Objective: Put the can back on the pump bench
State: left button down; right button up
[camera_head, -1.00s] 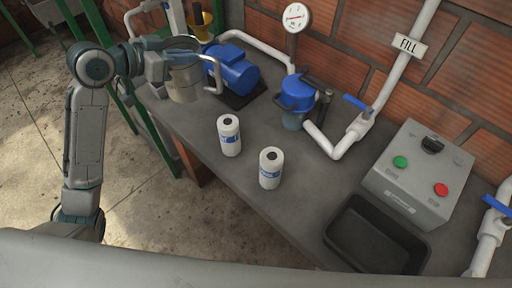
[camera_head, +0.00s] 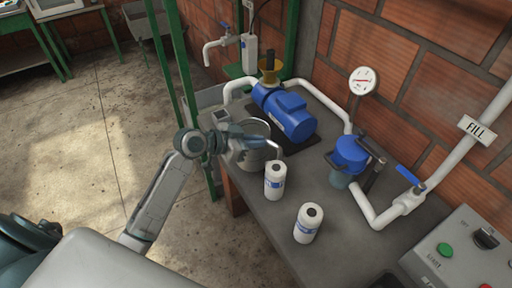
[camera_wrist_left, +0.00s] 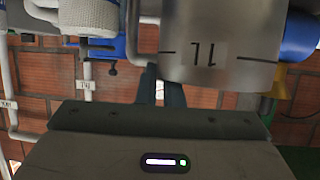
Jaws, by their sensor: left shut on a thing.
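The can (camera_head: 254,150) is a metal vessel with a bent handle, at the left end of the grey pump bench (camera_head: 263,218), beside the blue motor. My left gripper (camera_head: 234,141) is shut on the can from its left side. In the left wrist view the can (camera_wrist_left: 215,70) looks large, with an upside-down "1L" mark, just beyond the gripper fingers (camera_wrist_left: 161,88). I cannot tell whether its base touches the bench. My right gripper is not in view.
The blue motor (camera_head: 287,112), a blue-topped filter (camera_head: 349,158) and white pipes line the wall side. A grey control box (camera_head: 462,252) is at lower right. Green posts (camera_head: 186,85) stand left of the bench.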

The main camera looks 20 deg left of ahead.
aim_at(256, 150)
pick_arm(q)
notch_tip(256, 150, down, 3)
jog(key=shift+f+p, duration=0.15)
jog(key=shift+p, duration=0.15)
jog(key=c, duration=1.6)
grip_release()
jog(key=shift+f, duration=0.1)
jog(key=shift+o, duration=0.2)
